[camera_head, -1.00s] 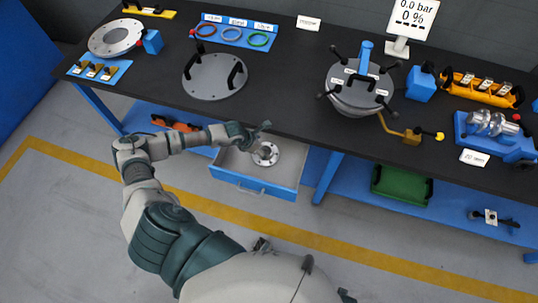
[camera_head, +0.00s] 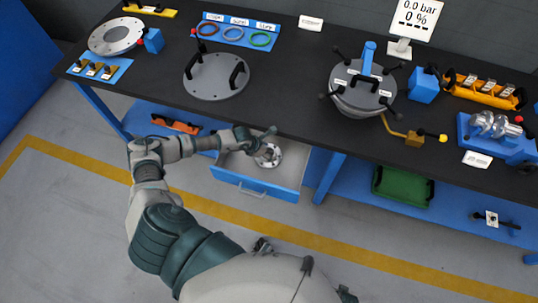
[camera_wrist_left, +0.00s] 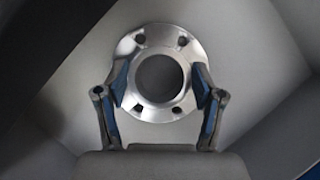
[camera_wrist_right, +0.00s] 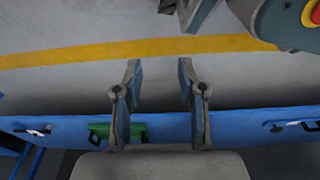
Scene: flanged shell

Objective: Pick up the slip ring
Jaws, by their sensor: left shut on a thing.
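The slip ring (camera_head: 269,155) is a silvery flanged ring with a wide central hole and several small bolt holes. It is in the open drawer under the table. In the left wrist view the slip ring (camera_wrist_left: 160,112) sits between both fingers of my left gripper (camera_wrist_left: 160,90), which touch its left and right sides. My left gripper (camera_head: 266,138) reaches over the drawer in the head view and partly covers the ring. Whether the ring is lifted off the drawer floor I cannot tell. My right gripper (camera_wrist_right: 157,75) is open and empty, with floor behind it.
The blue-fronted drawer (camera_head: 254,187) has walls around the ring. The dark tabletop (camera_head: 290,85) above carries a flanged lid (camera_head: 216,78), a round vessel (camera_head: 360,92) and several fixtures. A green tray (camera_head: 402,187) lies on the lower shelf. The floor in front is free.

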